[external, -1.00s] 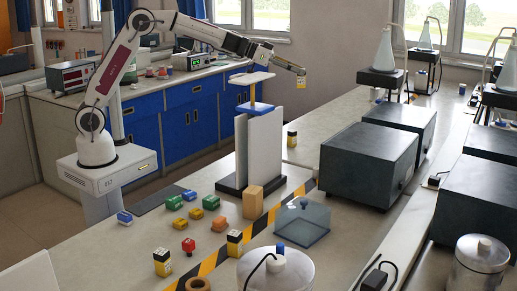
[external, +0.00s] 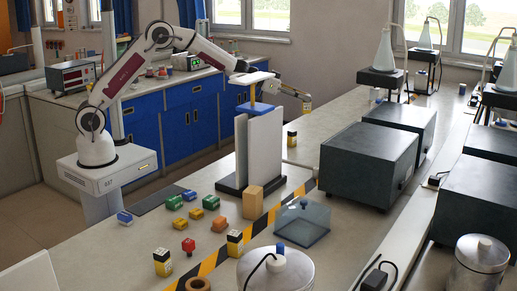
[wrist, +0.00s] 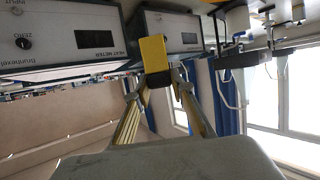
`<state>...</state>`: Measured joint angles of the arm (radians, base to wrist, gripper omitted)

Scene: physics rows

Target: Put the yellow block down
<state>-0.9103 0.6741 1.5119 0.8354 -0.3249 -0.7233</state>
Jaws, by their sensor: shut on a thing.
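My gripper (external: 306,101) is at the end of the arm, reaching out past the upright white panels toward the far part of the bench. It is shut on a yellow block (wrist: 155,53) with a dark end, which shows between the two fingers (wrist: 160,84) in the wrist view. In the external view the held block (external: 307,108) is small and hangs above the bench, near and above another yellow-and-black block (external: 292,138) standing there. The gap below it is hard to judge.
Dark boxes (external: 367,163) stand to the right. Coloured blocks (external: 211,202) and a striped tape (external: 215,262) lie in front.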

